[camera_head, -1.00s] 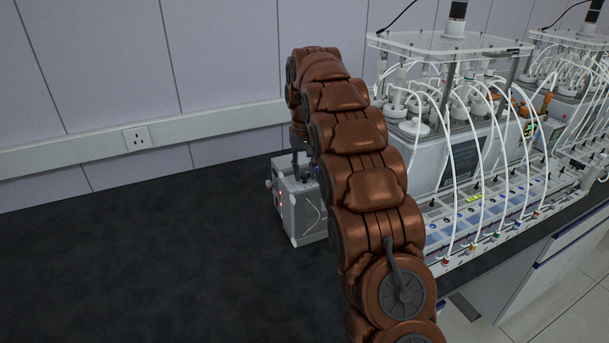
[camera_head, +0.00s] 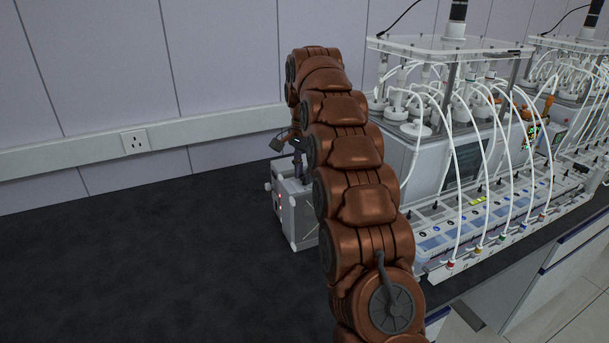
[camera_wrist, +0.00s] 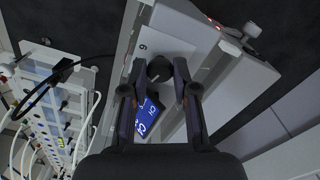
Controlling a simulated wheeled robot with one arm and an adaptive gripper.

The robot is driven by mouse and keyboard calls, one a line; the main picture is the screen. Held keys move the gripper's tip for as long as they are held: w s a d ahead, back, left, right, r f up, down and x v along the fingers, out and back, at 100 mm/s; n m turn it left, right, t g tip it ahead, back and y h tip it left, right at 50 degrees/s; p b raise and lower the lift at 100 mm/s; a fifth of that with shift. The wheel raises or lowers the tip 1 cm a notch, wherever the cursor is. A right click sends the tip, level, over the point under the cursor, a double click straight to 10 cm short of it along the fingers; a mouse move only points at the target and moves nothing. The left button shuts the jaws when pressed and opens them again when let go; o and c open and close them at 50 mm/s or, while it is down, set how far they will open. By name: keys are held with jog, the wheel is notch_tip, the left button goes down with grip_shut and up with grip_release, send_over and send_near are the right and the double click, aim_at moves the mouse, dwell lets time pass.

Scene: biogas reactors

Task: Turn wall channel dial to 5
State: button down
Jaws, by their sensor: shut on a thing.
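The dial (camera_wrist: 160,72) is a dark round knob on top of a light grey box (camera_wrist: 200,30), seen in the wrist view. A white mark shows at the left of the dial, and a printed digit that looks like a 6 or 9 is on the panel above it. My gripper (camera_wrist: 162,75) is shut on the dial, with one finger on each side. A blue display with white characters (camera_wrist: 148,120) lies below the dial, partly hidden by the fingers. In the head view the box (camera_head: 290,205) stands on the dark bench, and my arm hides the dial.
The dark bench top (camera_head: 130,270) is clear to the left of the box. Reactors with white tubes (camera_head: 480,120) stand close on the right. A wall socket (camera_head: 135,142) is on the rail behind.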

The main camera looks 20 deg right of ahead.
jog(key=m+b, duration=0.1)
jog(key=m, duration=0.3)
jog(key=shift+m, duration=0.3)
jog(key=shift+m+b, duration=0.35)
jog(key=shift+m, duration=2.15)
jog(key=c, duration=1.2)
grip_release()
